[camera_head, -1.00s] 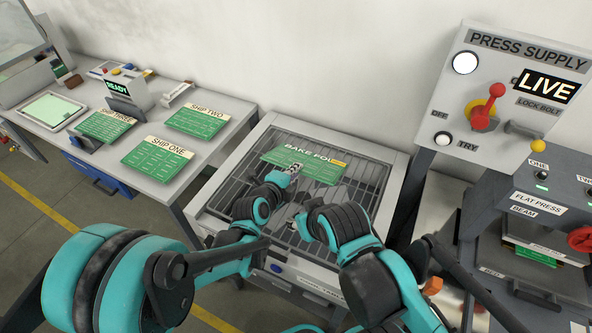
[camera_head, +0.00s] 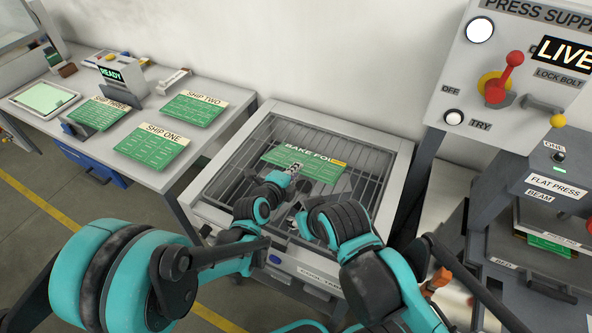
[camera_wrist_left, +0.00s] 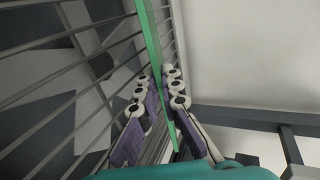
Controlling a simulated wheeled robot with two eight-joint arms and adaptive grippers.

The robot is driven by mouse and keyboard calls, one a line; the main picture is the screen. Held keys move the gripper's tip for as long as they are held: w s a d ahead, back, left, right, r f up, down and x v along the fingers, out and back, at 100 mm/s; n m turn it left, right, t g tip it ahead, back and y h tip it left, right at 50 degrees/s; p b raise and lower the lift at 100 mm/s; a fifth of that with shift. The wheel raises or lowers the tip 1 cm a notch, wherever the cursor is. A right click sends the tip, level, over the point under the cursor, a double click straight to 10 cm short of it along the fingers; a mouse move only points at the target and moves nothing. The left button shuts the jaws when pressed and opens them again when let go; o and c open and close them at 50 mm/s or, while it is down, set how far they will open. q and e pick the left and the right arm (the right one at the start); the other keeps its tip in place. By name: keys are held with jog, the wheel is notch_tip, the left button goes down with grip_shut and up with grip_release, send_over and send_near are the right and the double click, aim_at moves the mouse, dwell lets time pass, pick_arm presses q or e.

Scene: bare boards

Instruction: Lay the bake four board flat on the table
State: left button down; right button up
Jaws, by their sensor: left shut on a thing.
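The bake four board (camera_head: 305,170) is a green panel with a white "BAKE FO…" strip and a small yellow tag. In the head view it shows over the wire rack (camera_head: 352,192); I cannot tell whether it touches the wires. My left gripper (camera_head: 295,169) is shut on the board's near edge. In the left wrist view the board (camera_wrist_left: 152,45) appears edge-on, as a thin green strip between the left gripper's purple finger pads (camera_wrist_left: 158,128). My right gripper (camera_head: 295,221) is near the rack's front, apart from the board; its fingers are too small to read.
The rack sits in a white-framed table (camera_head: 385,143). A grey bench (camera_head: 125,170) at left holds the SHIP ONE (camera_head: 150,150), SHIP TWO (camera_head: 195,110) and SHIP THREE (camera_head: 98,114) boards. The press supply panel (camera_head: 450,90) and flat press (camera_head: 560,200) stand at right.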

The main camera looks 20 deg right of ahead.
pick_arm(q)
jog(key=shift+f, duration=0.4)
grip_release()
dwell(0.4)
dwell(0.5)
jog(key=shift+s+a, duration=0.55)
jog(key=shift+a, duration=0.05)
jog(key=shift+r+g+y+p, duration=0.3)
jog(key=shift+p, duration=0.5)
jog(key=shift+s+a+r+g+y+p, duration=0.15)
jog(key=shift+g+y+p, duration=0.3)
jog(key=shift+p, duration=0.6)
